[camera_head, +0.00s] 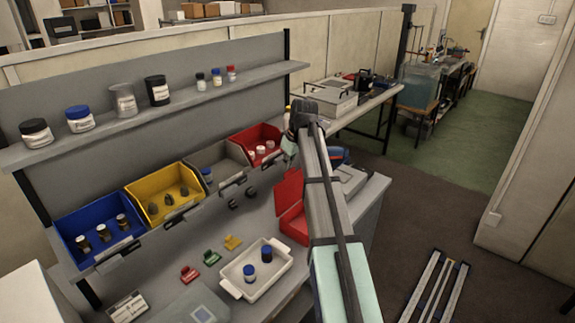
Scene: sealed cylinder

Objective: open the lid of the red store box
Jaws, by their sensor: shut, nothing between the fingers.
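The red store box (291,224) stands on the grey bench, right of the middle, with its right side hidden behind my arm. A red panel (289,188) rises steeply above its lower part and looks like a raised lid, but the hinge and the inside cannot be made out clearly. My arm crosses the view from the bottom to a dark joint above the bench's right end. My gripper cannot be made out; it is probably hidden behind the arm.
Blue (98,232), yellow (164,194) and red (257,145) open bins line the bench's back. A white tray (237,287) with two dark blue-capped bottles sits left of the red box. A shelf (150,122) with jars overhangs the bins.

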